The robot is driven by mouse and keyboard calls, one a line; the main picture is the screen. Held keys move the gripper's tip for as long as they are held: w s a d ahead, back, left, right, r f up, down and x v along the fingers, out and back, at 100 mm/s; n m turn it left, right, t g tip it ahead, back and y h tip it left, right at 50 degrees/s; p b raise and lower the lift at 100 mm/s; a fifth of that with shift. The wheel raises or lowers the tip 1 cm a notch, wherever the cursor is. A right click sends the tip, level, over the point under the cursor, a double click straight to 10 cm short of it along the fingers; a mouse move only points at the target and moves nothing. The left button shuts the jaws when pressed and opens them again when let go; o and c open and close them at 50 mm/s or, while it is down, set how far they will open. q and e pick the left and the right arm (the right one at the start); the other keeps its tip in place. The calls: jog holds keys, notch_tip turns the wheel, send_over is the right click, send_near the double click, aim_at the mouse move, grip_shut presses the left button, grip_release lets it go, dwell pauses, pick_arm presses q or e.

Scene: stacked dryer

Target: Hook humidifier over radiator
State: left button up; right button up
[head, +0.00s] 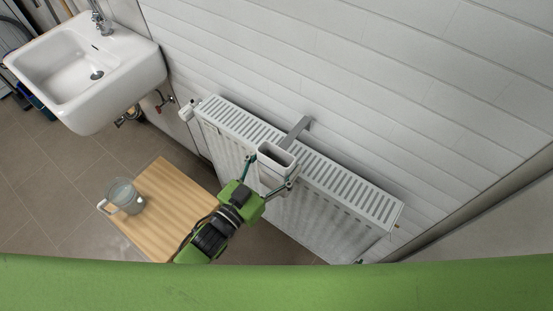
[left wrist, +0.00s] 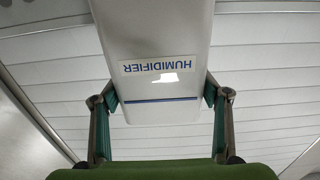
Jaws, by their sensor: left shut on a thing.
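The humidifier (head: 270,176) is a white, open-topped box held at the front side of the radiator. Its grey hook strap (head: 295,132) reaches back across the radiator's top towards the wall; I cannot tell whether it rests on the radiator. The white radiator (head: 352,196), with a slotted top, is mounted along the wall. My left gripper (head: 268,174) is shut on the humidifier, one finger on each side. In the left wrist view the humidifier (left wrist: 158,40) shows an upside-down label and a blue line between the fingers (left wrist: 160,104). My right gripper is out of view.
A wooden table (head: 168,190) with a clear jug (head: 125,196) stands left of the radiator. A white sink (head: 88,70) hangs at the upper left. The panelled wall (head: 380,70) is close behind the radiator. Tiled floor is free at the lower left.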

aim_at(271, 188)
pick_arm(q)
jog(key=shift+f+b, duration=3.95)
jog(key=shift+f, duration=1.15)
jog(key=o, duration=2)
jog(key=shift+o, duration=0.8)
jog(key=shift+f, duration=0.1)
jog(key=shift+f, duration=0.2)
jog(key=v, duration=1.2)
jog(key=shift+r, duration=0.15)
